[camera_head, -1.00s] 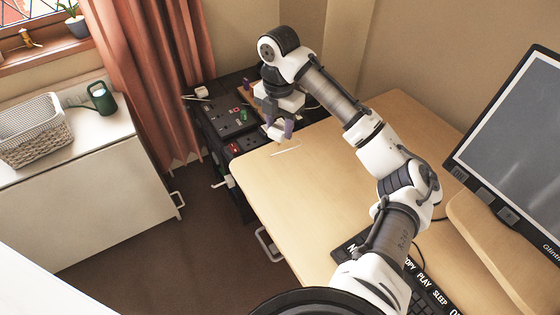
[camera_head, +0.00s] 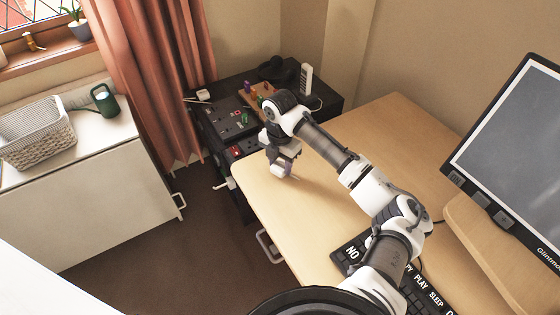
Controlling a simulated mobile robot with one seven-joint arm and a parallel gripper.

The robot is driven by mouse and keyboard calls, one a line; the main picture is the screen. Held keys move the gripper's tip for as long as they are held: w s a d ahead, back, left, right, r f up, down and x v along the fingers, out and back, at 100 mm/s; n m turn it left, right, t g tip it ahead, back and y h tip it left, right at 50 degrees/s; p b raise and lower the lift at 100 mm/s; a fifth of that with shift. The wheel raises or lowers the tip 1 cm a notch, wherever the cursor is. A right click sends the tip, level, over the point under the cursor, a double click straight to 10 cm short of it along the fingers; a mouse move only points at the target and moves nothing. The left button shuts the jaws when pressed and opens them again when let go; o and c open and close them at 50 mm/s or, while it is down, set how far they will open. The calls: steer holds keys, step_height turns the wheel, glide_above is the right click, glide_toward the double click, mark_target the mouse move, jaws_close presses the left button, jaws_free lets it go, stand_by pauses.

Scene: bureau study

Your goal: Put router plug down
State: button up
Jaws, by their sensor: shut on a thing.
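My gripper (camera_head: 281,168) points down just over the far left corner of the wooden desk (camera_head: 330,195). It is shut on a small white thing, the router plug (camera_head: 281,171), which shows only partly between the fingers. The plug is at or just above the desktop; I cannot tell whether it touches. The fingers and wrist hide the rest of it.
A dark cabinet (camera_head: 208,122) behind the desk carries a wooden block with coloured pegs (camera_head: 256,94), a white handset (camera_head: 306,78) and dark headphones (camera_head: 277,69). A keyboard (camera_head: 352,252) and a monitor (camera_head: 525,140) stand nearer. The middle of the desktop is clear.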

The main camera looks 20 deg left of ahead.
mark_target(280, 165)
steer(key=shift+f, duration=0.1)
steer(key=o, duration=0.9)
step_height(280, 165, up, 12)
steer(key=shift+r+b, duration=0.15)
steer(key=shift+b, duration=0.95)
